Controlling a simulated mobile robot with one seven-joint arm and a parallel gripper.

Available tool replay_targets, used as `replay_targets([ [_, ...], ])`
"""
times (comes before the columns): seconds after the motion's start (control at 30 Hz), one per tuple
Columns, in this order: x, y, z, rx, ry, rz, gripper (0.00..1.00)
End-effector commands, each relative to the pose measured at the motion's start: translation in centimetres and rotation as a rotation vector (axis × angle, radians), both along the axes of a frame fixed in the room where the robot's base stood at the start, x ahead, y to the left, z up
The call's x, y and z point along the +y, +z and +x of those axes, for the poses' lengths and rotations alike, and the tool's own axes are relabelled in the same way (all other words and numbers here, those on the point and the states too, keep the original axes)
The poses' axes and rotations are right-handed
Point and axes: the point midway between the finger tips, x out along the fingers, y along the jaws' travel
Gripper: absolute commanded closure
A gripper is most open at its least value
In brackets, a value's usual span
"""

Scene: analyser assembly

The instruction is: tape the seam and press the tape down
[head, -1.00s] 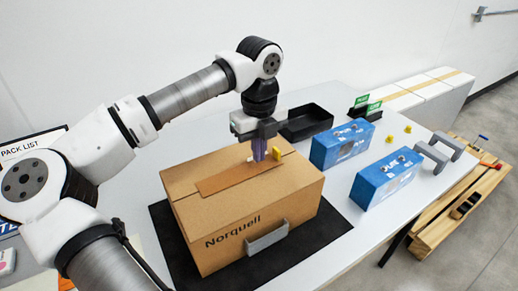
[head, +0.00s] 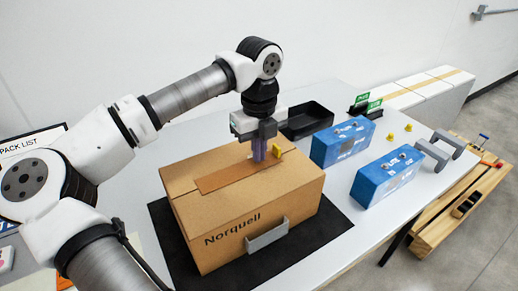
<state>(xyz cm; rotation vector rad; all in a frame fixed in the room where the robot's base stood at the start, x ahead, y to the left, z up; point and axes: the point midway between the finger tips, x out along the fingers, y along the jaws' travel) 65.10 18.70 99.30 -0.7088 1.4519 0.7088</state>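A closed brown cardboard box (head: 190,223) marked "Norquell" sits on a dark mat. A darker brown tape strip (head: 222,178) lies along the middle of its top. Its far end runs under my gripper. My gripper (head: 262,158) points down at the far end of the strip, at or just above the box top. Its purplish fingertips look close together; any gap or anything held between them is too small to make out. A small yellow piece (head: 277,151) stands on the box top just right of the fingertips.
Two blue boxes (head: 337,147) (head: 379,183) stand right of the carton. A black tray (head: 305,121) is behind it. Small yellow pieces (head: 390,139), green-labelled holders (head: 362,102) and grey handle-like parts (head: 434,153) lie at the right. White cartons (head: 440,88) stand beyond the table.

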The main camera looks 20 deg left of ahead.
Motion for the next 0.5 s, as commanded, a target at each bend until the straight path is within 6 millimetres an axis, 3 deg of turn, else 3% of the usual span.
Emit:
replay_targets([
  [0.5, 0.00, -0.69, 0.00, 0.000, 0.000, 0.000, 1.00],
])
